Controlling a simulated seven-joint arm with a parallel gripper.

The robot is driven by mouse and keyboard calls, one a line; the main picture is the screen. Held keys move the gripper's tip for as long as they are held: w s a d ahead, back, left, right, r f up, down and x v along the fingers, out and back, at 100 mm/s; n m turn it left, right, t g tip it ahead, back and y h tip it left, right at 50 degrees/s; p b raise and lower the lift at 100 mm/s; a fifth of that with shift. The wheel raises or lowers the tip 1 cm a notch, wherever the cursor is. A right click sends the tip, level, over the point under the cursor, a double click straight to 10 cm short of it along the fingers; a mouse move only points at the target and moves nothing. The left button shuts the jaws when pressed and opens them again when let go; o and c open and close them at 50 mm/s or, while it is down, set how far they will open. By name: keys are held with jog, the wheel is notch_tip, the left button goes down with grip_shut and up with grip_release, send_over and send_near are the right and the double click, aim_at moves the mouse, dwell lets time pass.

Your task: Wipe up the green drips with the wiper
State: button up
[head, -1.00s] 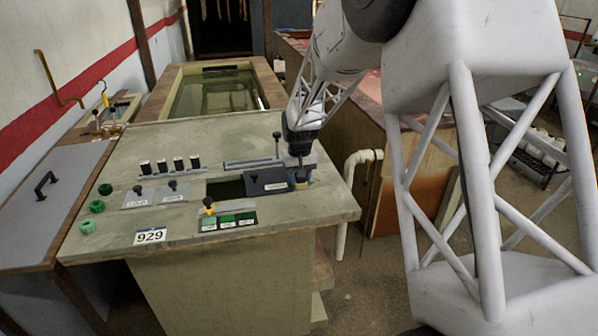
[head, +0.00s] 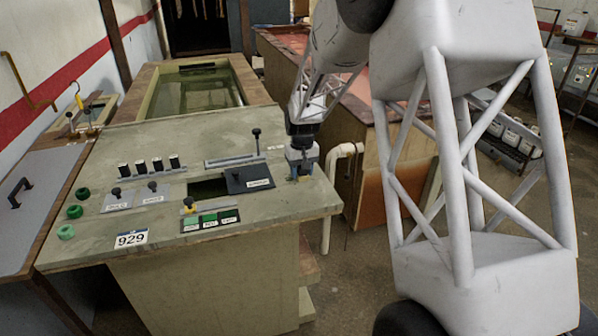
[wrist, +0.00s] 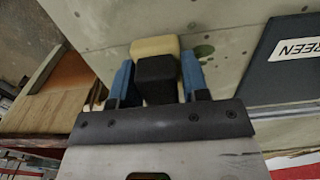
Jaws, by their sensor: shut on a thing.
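The wiper shows in the wrist view as a black grip block (wrist: 157,78) with a cream-yellow pad (wrist: 155,45) beyond it. My gripper (wrist: 158,82) has its blue fingers shut on the black block. In the head view my gripper (head: 301,160) is low over the right end of the console top, right of the dark plate. A little yellow of the pad shows below it. Green drips (wrist: 204,51) show as small dark green spots on the top just right of the pad. Whether the pad touches the top is unclear, and what lies under it is hidden.
The dark labelled plate (head: 249,178) and an upright black-knobbed lever (head: 257,142) stand left of my gripper. A switch panel with green labels (head: 209,220), several black knobs and green rings (head: 75,211) occupy the left. The console's right edge (head: 335,195) is close by.

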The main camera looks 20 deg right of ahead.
aim_at(280, 179)
jog(key=shift+a, duration=0.35)
jog(key=shift+a+f, duration=0.1)
jog(key=shift+a, duration=3.05)
jog(key=shift+w, duration=0.35)
jog(key=shift+w+d, duration=0.1)
jog(key=shift+w, duration=0.15)
jog(key=shift+d, duration=3.2)
jog(key=shift+d+f, duration=0.15)
jog(key=shift+d, duration=0.35)
jog(key=shift+a, duration=0.85)
jog(key=shift+a+r, duration=0.2)
jog(key=shift+a, duration=0.45)
jog(key=shift+a+f, duration=0.15)
jog(key=shift+a, duration=2.1)
notch_tip(280, 179, up, 8)
jog(key=shift+r, duration=0.2)
